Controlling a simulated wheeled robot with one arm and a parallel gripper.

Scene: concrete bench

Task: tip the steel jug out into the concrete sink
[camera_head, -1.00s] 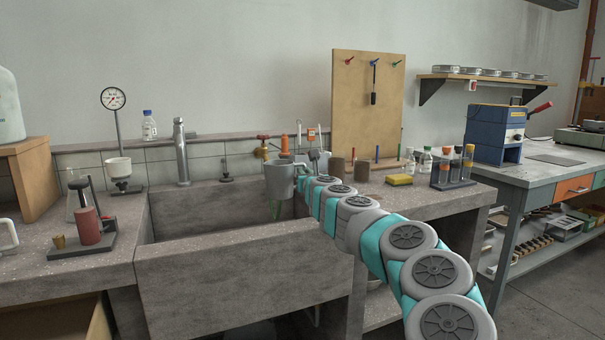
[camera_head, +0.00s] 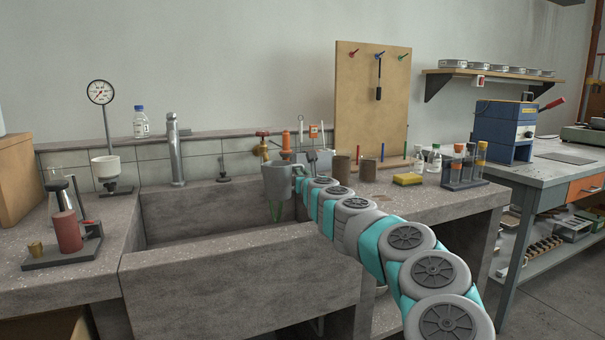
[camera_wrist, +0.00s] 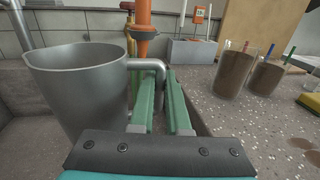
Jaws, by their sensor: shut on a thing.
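The steel jug (camera_head: 277,183) is grey and looks upright, over the back right part of the concrete sink (camera_head: 235,275). In the wrist view the jug (camera_wrist: 80,95) stands left of my gripper (camera_wrist: 157,85), its handle (camera_wrist: 155,66) reaching right to the fingers. My gripper is shut on the handle, with one green finger on each side. The inner wall shows under the rim, but what the jug holds cannot be seen. A small green shape shows below the jug in the head view; I cannot tell what it is.
Brown beakers (camera_head: 341,170) and a yellow sponge (camera_head: 407,179) are on the right counter. A red cylinder on a stand (camera_head: 66,231) is at left. The sink's left part is clear.

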